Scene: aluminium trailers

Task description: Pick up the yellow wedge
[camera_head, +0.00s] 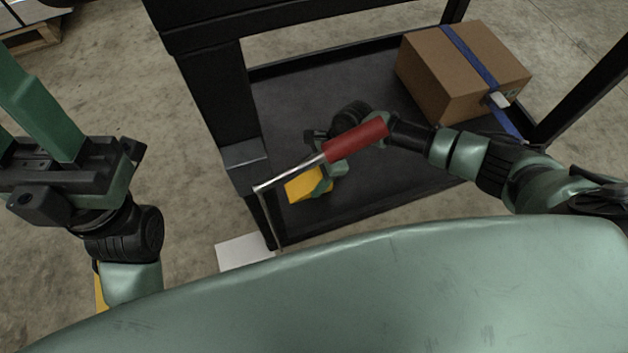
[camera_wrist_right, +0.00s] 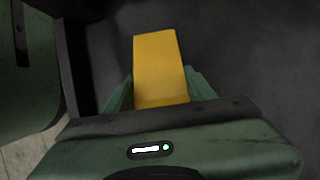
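The yellow wedge (camera_head: 303,186) is low over the dark lower shelf, near its left front corner. In the right wrist view the yellow wedge (camera_wrist_right: 160,68) lies between the two green fingers of my right gripper (camera_wrist_right: 161,88). The fingers look snug against both its sides, and its far end sticks out past the fingertips. In the head view my right gripper (camera_head: 328,178) is partly hidden behind a red-handled metal rod. Whether the wedge touches the shelf cannot be told. My left gripper (camera_head: 18,110) is at the left edge, fingers apart and empty, partly cut off.
The red-handled rod (camera_head: 357,139) crosses in front of my right wrist. A cardboard box (camera_head: 450,80) with blue straps sits at the shelf's back right. A black post (camera_head: 222,100) stands left of the shelf (camera_head: 380,85). The shelf's middle is bare. A white flat piece (camera_head: 240,250) lies below.

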